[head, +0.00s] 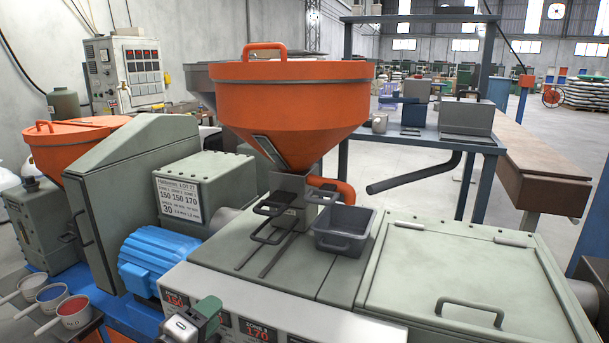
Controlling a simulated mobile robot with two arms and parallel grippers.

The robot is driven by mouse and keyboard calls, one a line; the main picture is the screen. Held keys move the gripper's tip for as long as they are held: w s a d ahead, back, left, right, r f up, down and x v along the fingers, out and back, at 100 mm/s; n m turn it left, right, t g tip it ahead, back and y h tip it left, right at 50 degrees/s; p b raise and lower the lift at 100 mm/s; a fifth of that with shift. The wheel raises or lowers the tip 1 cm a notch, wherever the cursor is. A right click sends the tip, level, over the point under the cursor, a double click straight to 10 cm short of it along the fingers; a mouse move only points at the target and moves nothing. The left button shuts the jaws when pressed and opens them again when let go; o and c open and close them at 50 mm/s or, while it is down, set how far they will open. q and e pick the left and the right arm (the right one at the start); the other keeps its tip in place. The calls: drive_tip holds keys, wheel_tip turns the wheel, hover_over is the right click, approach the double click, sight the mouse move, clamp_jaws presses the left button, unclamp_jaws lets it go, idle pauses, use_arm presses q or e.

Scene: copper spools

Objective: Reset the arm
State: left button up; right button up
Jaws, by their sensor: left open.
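My left gripper (196,319) shows at the bottom edge of the head view, left of centre. Only its upper end is in the picture. It is open, and I see nothing held in it. It is in front of the machine's white front panel (300,318) with red number displays, close to the panel's left end. I cannot tell whether it touches the panel. The rest of the left arm is out of view. My right gripper is not in view.
An orange hopper (290,100) stands over the machine. A dark grey bin (344,232) sits on the machine top beside black-handled slides (270,228). A handled lid (460,275) is at right. A blue motor (155,258) and several scoops (73,311) are at left.

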use_arm(q)
drive_tip(key=s+d+f+m+g+y, duration=0.25)
drive_tip(key=s+f+m+g, duration=0.4)
drive_tip(key=s+f, duration=0.65)
drive_tip(key=s+a+f+m+g+y, duration=0.2)
drive_tip(key=s+m+g, duration=0.1)
drive_tip(key=s, duration=0.6)
drive_tip(key=s+a+f+m+g+y, duration=0.1)
drive_tip(key=s+a+m+g+y, duration=0.2)
drive_tip(key=s, duration=0.7)
wheel_tip(320, 180, down, 27)
drive_tip(key=s+g, duration=0.1)
drive_tip(key=s+a+f+g, duration=0.1)
drive_tip(key=s+a+f, duration=0.2)
drive_tip(key=s+f, duration=1.2)
drive_tip(key=shift+s+p, duration=0.3)
drive_tip(key=shift+s, duration=0.2)
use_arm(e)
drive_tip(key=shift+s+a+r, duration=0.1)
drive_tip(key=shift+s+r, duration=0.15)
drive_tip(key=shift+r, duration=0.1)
use_arm(q)
drive_tip(key=shift+g, duration=0.25)
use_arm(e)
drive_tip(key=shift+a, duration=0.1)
